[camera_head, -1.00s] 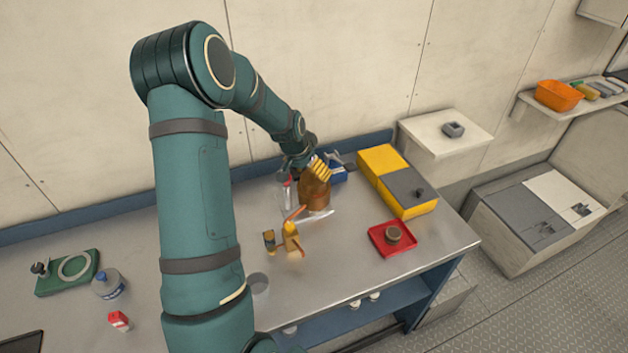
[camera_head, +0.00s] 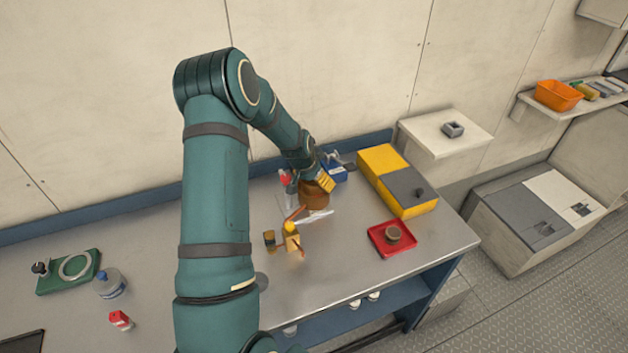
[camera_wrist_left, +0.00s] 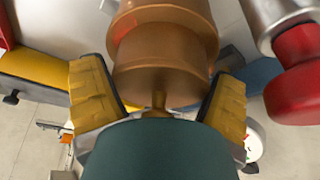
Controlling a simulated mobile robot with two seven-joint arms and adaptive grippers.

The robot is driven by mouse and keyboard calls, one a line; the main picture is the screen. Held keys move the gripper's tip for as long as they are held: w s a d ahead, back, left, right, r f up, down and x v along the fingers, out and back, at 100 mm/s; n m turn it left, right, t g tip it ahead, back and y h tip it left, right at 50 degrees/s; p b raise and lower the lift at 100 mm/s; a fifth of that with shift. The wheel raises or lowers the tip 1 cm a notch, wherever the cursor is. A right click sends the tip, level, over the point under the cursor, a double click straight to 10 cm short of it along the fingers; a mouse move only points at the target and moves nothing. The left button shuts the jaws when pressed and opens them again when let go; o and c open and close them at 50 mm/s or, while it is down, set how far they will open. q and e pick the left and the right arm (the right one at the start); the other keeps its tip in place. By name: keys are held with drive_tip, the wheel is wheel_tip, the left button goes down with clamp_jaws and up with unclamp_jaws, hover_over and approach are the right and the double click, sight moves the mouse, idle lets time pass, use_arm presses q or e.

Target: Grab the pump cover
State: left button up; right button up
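A copper-brown, stepped round piece with a small knob, which I take to be the pump cover (camera_head: 314,201), stands on the steel bench near the back wall. In the left wrist view the pump cover (camera_wrist_left: 160,55) fills the space between my two yellow fingers, its knob towards the palm. My left gripper (camera_head: 325,184) is over its top, and in the wrist view the left gripper (camera_wrist_left: 160,92) has its fingers spread on either side of it. I cannot tell whether they touch it. My right gripper is not in view.
A red-capped silver cylinder (camera_wrist_left: 298,60) stands close beside the pump cover. The front right of the bench (camera_head: 345,270) is clear.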

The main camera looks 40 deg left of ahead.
use_arm(q)
drive_tip(key=c, duration=0.6)
drive_tip(key=shift+r, duration=0.1)
